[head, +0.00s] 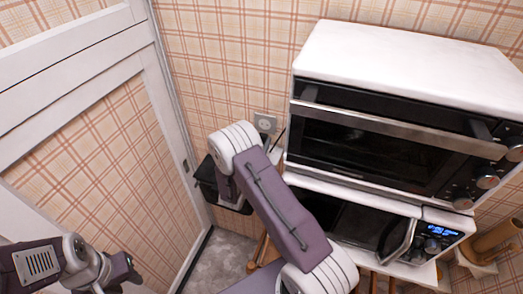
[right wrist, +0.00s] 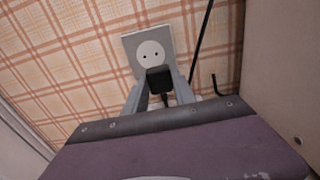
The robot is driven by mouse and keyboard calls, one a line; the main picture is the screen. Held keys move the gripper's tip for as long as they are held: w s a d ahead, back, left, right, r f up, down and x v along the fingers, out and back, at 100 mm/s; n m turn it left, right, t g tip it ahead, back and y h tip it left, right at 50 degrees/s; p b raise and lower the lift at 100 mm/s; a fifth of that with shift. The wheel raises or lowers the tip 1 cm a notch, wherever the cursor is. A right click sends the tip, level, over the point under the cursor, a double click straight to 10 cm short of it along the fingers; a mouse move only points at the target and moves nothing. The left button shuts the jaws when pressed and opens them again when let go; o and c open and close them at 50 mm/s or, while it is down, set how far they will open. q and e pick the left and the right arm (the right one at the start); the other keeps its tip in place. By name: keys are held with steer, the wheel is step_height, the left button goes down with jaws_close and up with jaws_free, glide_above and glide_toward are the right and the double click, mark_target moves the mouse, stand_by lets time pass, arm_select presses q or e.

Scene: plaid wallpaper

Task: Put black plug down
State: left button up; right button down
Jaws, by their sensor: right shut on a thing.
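The black plug (right wrist: 159,76) is between the fingers of my right gripper (right wrist: 159,88) in the right wrist view. The gripper is shut on it. The plug overlaps the lower edge of the grey wall socket (right wrist: 147,53). Both socket holes show uncovered above it, so the plug is out of them. In the head view the socket (head: 265,122) shows on the wall behind my right arm. I cannot make out the plug in that view. My left gripper (head: 128,270) is at the lower left of the head view, away from the socket; its jaws are unclear.
A large white oven (head: 400,55) stands on a white microwave (head: 345,225) at the right. A white panelled door or frame (head: 70,75) is at the left. A dark cord (right wrist: 202,40) hangs beside the socket. Some grey floor (head: 225,255) shows below.

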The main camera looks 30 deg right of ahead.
step_height(320, 180, down, 4)
steer(key=shift+f, duration=0.1)
steer(key=shift+f, duration=0.3)
steer(key=shift+f+b, duration=0.35)
steer(key=shift+b, duration=0.15)
steer(key=c, duration=1)
jaws_free()
steer(key=shift+r, duration=0.1)
steer(key=shift+r, duration=0.1)
